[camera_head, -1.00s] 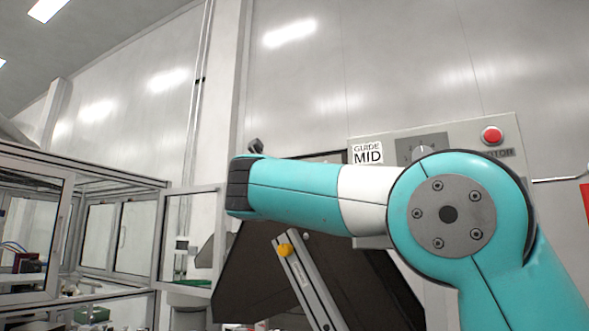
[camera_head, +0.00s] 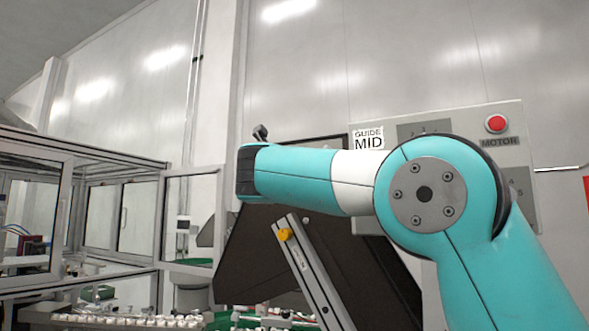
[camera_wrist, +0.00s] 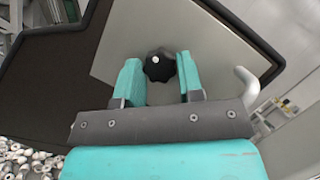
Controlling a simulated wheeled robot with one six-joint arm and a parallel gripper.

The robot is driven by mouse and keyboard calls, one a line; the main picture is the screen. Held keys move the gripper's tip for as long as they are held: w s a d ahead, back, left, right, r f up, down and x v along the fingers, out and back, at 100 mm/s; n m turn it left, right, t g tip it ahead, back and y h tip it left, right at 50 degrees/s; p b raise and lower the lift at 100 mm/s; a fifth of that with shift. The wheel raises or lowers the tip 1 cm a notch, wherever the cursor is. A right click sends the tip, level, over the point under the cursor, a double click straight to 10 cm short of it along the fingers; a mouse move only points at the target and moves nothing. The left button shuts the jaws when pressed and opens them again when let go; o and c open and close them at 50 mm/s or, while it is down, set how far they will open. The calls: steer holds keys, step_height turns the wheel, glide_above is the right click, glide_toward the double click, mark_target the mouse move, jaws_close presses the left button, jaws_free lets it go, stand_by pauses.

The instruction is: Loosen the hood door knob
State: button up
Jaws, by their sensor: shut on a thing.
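The hood door knob (camera_wrist: 160,65) is a black, lobed knob with a small white mark, in the upper middle of the wrist view. It stands on a light grey panel (camera_wrist: 115,50) with a dark surround. My gripper (camera_wrist: 160,72) has its two teal fingers shut on the knob, one on each side. In the head view my teal and white arm reaches left in front of a dark hood, and my fingers and the gripped knob cannot be made out there.
A slanted metal rail (camera_head: 310,275) with a yellow knob (camera_head: 285,234) stands below my arm. A glazed enclosure (camera_head: 75,225) is at left. Many small white parts (camera_wrist: 18,160) lie at lower left.

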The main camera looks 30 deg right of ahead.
steer(key=shift+n, duration=0.3)
steer(key=shift+r+n+g+y+p, duration=0.15)
steer(key=shift+n+g+y+p, duration=1.05)
steer(key=shift+n, duration=1.85)
steer(key=shift+r+n+g+y+p, duration=0.25)
steer(key=shift+n+g+p, duration=0.3)
steer(key=shift+n+p, duration=1.9)
steer(key=shift+r+n+g+y+p, duration=0.1)
steer(key=shift+n+g+y+p, duration=0.8)
steer(key=shift+n, duration=2.7)
steer(key=shift+f+h, duration=0.1)
steer(key=shift+h, duration=0.15)
steer(key=o, duration=0.9)
